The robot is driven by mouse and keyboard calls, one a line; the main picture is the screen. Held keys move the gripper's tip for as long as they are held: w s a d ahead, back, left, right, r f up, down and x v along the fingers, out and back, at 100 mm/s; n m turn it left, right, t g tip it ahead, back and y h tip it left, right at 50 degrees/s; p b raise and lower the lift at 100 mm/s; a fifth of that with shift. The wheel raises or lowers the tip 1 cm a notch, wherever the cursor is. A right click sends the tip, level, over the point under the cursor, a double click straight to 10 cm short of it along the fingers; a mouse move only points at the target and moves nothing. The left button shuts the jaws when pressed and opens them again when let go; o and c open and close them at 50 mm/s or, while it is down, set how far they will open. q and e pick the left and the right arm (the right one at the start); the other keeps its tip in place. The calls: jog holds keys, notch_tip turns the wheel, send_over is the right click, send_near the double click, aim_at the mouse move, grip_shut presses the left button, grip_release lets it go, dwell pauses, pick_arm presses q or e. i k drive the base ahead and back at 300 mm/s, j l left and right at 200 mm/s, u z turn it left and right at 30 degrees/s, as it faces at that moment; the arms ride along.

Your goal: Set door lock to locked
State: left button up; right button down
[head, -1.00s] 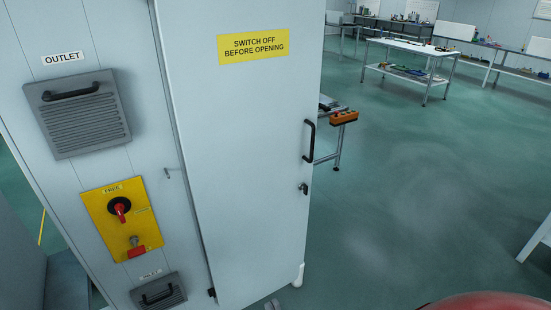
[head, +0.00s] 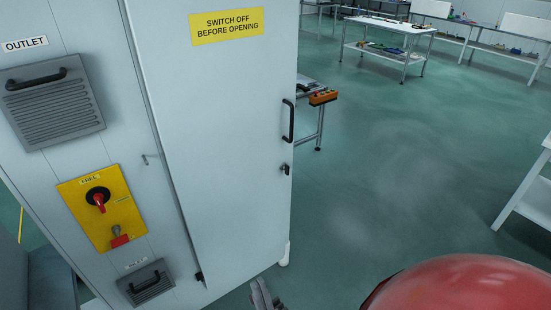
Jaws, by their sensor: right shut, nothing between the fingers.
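The pale cabinet door (head: 215,130) appears shut, with a black handle (head: 288,121) near its right edge. A small dark lock (head: 286,169) sits below the handle; its setting is too small to read. Left of the door, a yellow plate (head: 80,222) labelled FREE carries a black rotary switch with a red lever (head: 99,200) pointing down. A grey post and a red tag (head: 120,241) are below it. My right gripper (head: 260,287) is shut and empty at the bottom edge, below the door and apart from it. My left gripper is not in view.
An OUTLET vent (head: 54,102) and a lower vent (head: 146,283) flank the yellow plate. A white table (head: 388,37) stands further back.

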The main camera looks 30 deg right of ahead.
aim_at(284, 166)
jog(key=l, duration=1.5)
jog(key=k, duration=0.05)
